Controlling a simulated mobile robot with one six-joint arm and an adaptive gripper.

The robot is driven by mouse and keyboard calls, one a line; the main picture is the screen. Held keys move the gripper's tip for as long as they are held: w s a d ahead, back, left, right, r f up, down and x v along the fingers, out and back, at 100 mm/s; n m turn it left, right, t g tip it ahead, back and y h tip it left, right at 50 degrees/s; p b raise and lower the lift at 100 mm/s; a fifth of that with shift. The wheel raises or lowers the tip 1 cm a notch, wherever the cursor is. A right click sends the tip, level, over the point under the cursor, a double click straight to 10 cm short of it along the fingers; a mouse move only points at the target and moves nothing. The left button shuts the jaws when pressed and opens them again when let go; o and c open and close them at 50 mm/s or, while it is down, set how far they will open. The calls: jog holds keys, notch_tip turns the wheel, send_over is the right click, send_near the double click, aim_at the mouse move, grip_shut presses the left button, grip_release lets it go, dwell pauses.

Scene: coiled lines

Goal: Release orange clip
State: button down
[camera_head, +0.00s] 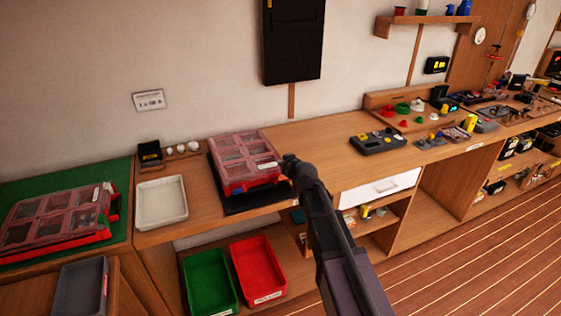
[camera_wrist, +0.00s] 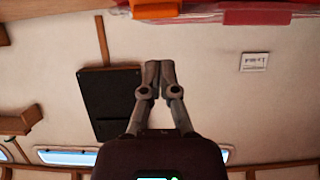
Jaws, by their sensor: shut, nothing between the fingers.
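An orange clip (camera_wrist: 155,11) shows at the top edge of the wrist view, next to the red edge of a case (camera_wrist: 257,16), and is partly cut off. In the head view a red case with a clear compartment lid (camera_head: 243,160) lies shut on a dark mat on the bench. In the head view my gripper (camera_head: 289,160) is at the case's right side.
A second red case (camera_head: 62,217) lies on a green surface at left. A white tray (camera_head: 161,202) stands left of the case. Green (camera_head: 208,283) and red (camera_head: 257,268) bins sit below the bench. A black controller-like box (camera_head: 377,142) lies to the right.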

jog(key=p+v, duration=0.2)
jog(key=v, duration=0.5)
jog(key=shift+s, duration=0.3)
jog(key=shift+d, duration=0.2)
jog(key=shift+f, duration=0.1)
jog(key=s+d+f+m+g+h, duration=0.2)
jog(key=s+d+f+g, duration=0.3)
jog(key=s+d, duration=0.5)
jog(key=s+d+f+m+g+h, duration=0.3)
jog(key=s+d+f+g, duration=0.3)
jog(key=s+d, duration=0.4)
jog(key=shift+s+d+g+h, duration=0.2)
jog(key=shift+s+g+h, duration=0.25)
jog(key=shift+s, duration=0.5)
